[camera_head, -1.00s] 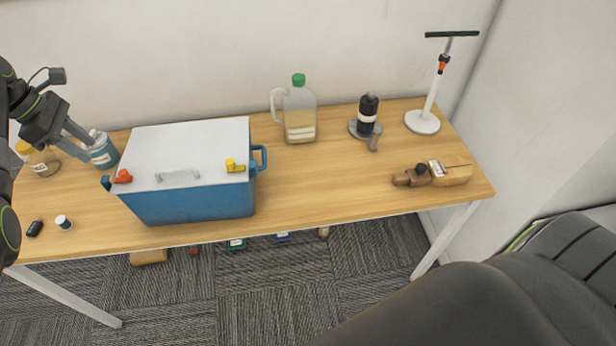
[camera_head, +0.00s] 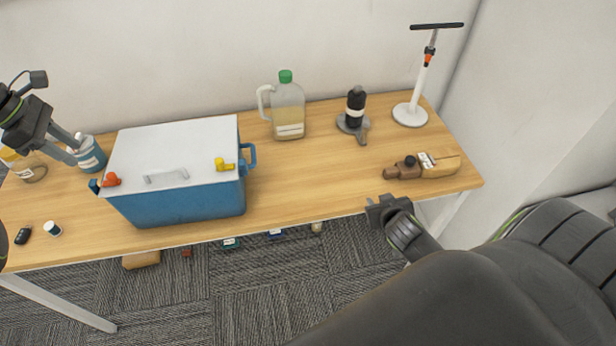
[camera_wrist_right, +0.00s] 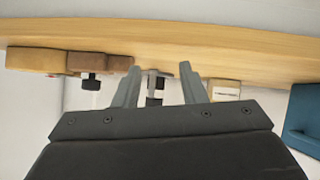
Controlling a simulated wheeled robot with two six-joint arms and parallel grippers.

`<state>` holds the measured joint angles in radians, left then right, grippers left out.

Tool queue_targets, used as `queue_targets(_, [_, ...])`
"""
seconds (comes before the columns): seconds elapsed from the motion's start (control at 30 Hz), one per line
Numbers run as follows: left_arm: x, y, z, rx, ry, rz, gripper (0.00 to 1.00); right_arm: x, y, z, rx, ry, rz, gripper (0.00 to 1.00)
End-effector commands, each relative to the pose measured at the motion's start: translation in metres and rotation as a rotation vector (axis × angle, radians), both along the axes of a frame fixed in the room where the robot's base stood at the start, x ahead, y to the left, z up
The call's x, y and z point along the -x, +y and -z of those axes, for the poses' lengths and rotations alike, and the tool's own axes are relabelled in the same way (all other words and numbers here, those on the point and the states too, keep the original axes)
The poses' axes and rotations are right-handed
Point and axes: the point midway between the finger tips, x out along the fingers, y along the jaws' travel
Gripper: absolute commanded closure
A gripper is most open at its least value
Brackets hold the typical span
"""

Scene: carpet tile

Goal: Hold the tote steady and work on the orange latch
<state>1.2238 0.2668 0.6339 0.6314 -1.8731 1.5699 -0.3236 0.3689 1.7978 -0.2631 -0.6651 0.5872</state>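The tote is a blue box (camera_head: 190,207) with a white lid (camera_head: 150,148), standing on the left half of the table. The orange latch (camera_head: 112,180) is at the lid's front left corner. A yellow latch (camera_head: 222,165) is near its right edge. My left gripper (camera_head: 74,149) is open beside a blue-labelled jar (camera_head: 90,155), left of the tote and apart from the latch. My right gripper (camera_head: 372,211) is at the table's front edge, right of the tote. The right wrist view shows its fingers (camera_wrist_right: 158,72) apart and empty, with the tote's blue side (camera_wrist_right: 303,122) at the right.
A brown and tan object (camera_head: 438,165) lies at the right. A small white-capped item (camera_head: 53,229) is front left. The table between tote and brown object is clear.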

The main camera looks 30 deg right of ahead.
Motion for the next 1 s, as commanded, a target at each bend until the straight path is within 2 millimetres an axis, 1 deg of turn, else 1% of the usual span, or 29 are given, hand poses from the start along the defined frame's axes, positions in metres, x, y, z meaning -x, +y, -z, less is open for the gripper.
queue_targets(0.03, [0.0, 0.0, 0.0, 0.0, 0.0, 0.0, 0.64, -0.011, 0.001, -0.011, 0.07, -0.042, -0.044, 0.62])
queue_targets(0.1, [0.0, 0.0, 0.0, 0.0, 0.0, 0.0, 0.64, -0.026, 0.004, -0.028, 0.18, -0.101, -0.117, 0.62])
queue_targets(0.27, [0.0, 0.0, 0.0, 0.0, 0.0, 0.0, 0.64, -0.054, 0.021, -0.066, 0.428, -0.215, -0.287, 0.62])
queue_targets(0.4, [0.0, 0.0, 0.0, 0.0, 0.0, 0.0, 0.64, -0.072, 0.045, -0.094, 0.647, -0.294, -0.449, 0.62])
queue_targets(0.5, [0.0, 0.0, 0.0, 0.0, 0.0, 0.0, 0.64, -0.082, 0.065, -0.109, 0.803, -0.336, -0.567, 0.62])
queue_targets(0.6, [0.0, 0.0, 0.0, 0.0, 0.0, 0.0, 0.64, -0.088, 0.088, -0.118, 0.957, -0.368, -0.693, 0.62])
queue_targets(0.7, [0.0, 0.0, 0.0, 0.0, 0.0, 0.0, 0.64, -0.093, 0.112, -0.123, 1.107, -0.388, -0.822, 0.62])
queue_targets(0.8, [0.0, 0.0, 0.0, 0.0, 0.0, 0.0, 0.64, -0.095, 0.133, -0.122, 1.244, -0.393, -0.947, 0.62])
queue_targets(0.9, [0.0, 0.0, 0.0, 0.0, 0.0, 0.0, 0.64, -0.096, 0.149, -0.118, 1.357, -0.389, -1.057, 0.62])
queue_targets(1.0, [0.0, 0.0, 0.0, 0.0, 0.0, 0.0, 0.64, -0.096, 0.16, -0.113, 1.442, -0.377, -1.142, 0.62])
